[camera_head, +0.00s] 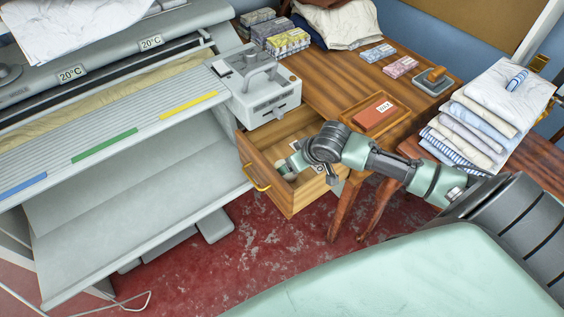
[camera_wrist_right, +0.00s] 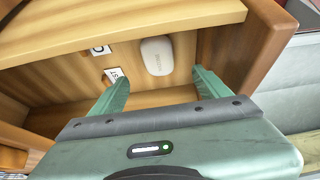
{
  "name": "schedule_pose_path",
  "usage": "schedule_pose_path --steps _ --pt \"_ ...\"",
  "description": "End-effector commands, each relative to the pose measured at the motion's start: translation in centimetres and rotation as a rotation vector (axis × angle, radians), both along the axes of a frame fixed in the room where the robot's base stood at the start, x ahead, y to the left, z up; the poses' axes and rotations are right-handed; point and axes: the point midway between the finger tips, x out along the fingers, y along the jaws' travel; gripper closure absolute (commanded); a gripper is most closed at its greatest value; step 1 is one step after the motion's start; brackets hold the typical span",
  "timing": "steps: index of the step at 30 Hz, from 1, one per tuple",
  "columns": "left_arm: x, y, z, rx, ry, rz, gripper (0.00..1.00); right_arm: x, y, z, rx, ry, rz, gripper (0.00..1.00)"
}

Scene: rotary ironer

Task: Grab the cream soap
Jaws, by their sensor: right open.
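The cream soap (camera_wrist_right: 157,55) is a pale rounded bar with faint lettering, lying in the open wooden drawer (camera_head: 264,175). In the right wrist view it lies just beyond my fingertips, roughly centred between them, with no finger touching it. My right gripper (camera_wrist_right: 160,77) is open and empty, its two green fingers spread wide. In the head view my right gripper (camera_head: 291,167) reaches down into the drawer, and my arm and hand hide much of the inside there. My left gripper is in neither view.
Wooden drawer walls (camera_wrist_right: 240,45) stand close around the gripper. Above, the table (camera_head: 330,80) holds a red box (camera_head: 375,113) in a tray and a grey machine (camera_head: 258,90).

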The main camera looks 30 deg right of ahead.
Motion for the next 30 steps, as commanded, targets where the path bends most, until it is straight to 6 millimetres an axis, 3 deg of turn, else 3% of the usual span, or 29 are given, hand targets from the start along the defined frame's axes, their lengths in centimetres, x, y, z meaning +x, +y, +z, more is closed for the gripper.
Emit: schedule_pose_path --steps 3,12,21,30 --pt "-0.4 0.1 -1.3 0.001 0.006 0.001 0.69 0.1 0.0 -1.3 0.0 -0.001 0.0 0.23" --pt "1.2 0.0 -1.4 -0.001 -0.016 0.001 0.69 1.5 0.1 -3.8 0.002 -0.001 -0.002 0.23" --pt "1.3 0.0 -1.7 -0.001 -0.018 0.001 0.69 3.1 0.1 -7.7 0.0 0.0 -0.001 0.23" --pt "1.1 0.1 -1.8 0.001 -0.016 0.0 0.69 3.4 0.1 -8.1 0.0 -0.001 0.001 0.23"
